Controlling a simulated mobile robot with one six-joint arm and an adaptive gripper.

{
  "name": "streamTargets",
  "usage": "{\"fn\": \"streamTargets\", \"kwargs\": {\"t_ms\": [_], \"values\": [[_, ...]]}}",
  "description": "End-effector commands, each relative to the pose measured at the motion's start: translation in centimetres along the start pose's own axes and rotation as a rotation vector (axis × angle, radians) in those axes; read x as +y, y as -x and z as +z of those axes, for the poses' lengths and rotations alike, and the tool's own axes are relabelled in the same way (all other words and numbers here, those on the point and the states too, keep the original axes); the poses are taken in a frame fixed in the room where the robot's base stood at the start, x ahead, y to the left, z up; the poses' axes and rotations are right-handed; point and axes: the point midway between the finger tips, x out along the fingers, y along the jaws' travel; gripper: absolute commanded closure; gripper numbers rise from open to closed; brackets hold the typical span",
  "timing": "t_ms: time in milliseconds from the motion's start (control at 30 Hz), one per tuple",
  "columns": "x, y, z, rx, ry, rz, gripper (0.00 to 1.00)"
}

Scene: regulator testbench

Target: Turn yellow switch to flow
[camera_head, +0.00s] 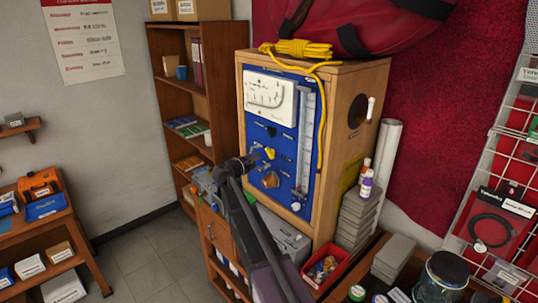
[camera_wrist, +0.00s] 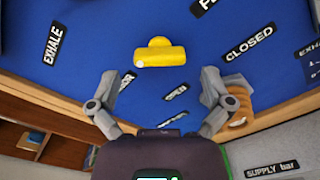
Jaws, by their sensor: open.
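The yellow switch (camera_head: 269,153) is a small yellow knob on the blue panel (camera_head: 285,143) of a wooden cabinet. In the wrist view the yellow switch (camera_wrist: 160,57) shows as a bar lying crosswise. The label CLOSED (camera_wrist: 249,51) is to its right and EXHALE (camera_wrist: 52,44) to its left. A label at the top edge (camera_wrist: 206,4) is cut off. My gripper (camera_wrist: 159,77) is open and empty, its fingers spread wide on either side below the switch, apart from it. In the head view my gripper (camera_head: 254,160) is at the panel's lower left.
A tan knob (camera_wrist: 241,105) sits beside my right-hand finger in the wrist view. The panel also bears a white gauge (camera_head: 269,94) and a clear vertical tube (camera_head: 306,130). A yellow rope (camera_head: 322,110) hangs down the cabinet's front edge. A shelf (camera_head: 180,95) stands to the left.

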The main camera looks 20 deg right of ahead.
Motion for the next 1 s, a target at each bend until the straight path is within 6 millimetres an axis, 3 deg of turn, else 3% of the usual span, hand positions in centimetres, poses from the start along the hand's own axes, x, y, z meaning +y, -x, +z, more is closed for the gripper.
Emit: {"fn": "streamTargets", "kwargs": {"t_ms": [300, 700, 767, 967, 1000], "values": [[0.0, -3.1, 0.0, -0.001, 0.0, -0.001, 0.0], [0.0, -3.4, 0.0, 0.0, 0.0, 0.0, 0.0], [0.0, -3.4, 0.0, 0.0, 0.0, 0.0, 0.15], [0.0, -3.4, 0.0, 0.0, 0.0, 0.0, 0.74], [0.0, -3.4, 0.0, 0.0, 0.0, 0.0, 0.74]]}}
